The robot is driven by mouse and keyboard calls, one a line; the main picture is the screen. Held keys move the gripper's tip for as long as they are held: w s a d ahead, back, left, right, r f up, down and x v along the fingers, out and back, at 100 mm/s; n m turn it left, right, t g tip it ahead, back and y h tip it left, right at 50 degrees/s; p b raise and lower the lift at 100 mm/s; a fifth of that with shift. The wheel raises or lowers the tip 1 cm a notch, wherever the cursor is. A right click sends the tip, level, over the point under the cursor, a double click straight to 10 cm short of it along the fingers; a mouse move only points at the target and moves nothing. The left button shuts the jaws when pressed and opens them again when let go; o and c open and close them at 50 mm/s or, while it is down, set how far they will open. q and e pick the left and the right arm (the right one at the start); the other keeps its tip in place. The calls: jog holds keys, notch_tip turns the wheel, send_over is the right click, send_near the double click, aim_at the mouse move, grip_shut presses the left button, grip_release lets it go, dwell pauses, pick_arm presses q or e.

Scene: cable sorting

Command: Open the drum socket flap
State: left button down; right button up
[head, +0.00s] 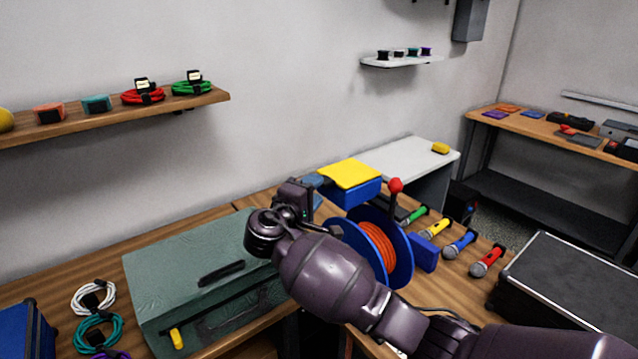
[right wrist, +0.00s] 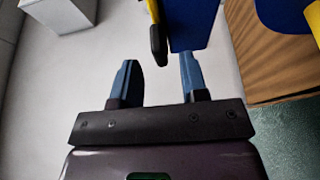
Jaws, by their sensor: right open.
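The cable drum (head: 378,243) has blue flanges, orange cable and a red-knobbed handle. Behind it is a blue box (head: 352,194) with a flat yellow flap (head: 350,173) on top, which looks closed. In the right wrist view the flap (right wrist: 153,10) shows as a thin yellow edge with a black tab (right wrist: 158,46), beside the blue box face (right wrist: 192,25). My right gripper (head: 315,190) is left of the box. Its blue fingertips (right wrist: 160,68) are apart and empty, with the tab just ahead between them; I see no contact. My left gripper is not in view.
A green case (head: 195,270) lies on the bench under my right arm. Several microphones (head: 460,243) lie right of the drum. A black case (head: 560,280) is at the right. Coiled cables (head: 95,330) lie at the left. A wall shelf (head: 120,112) is above left.

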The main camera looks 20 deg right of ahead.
aim_at(343, 174)
jog(key=shift+x, duration=1.4)
grip_shut()
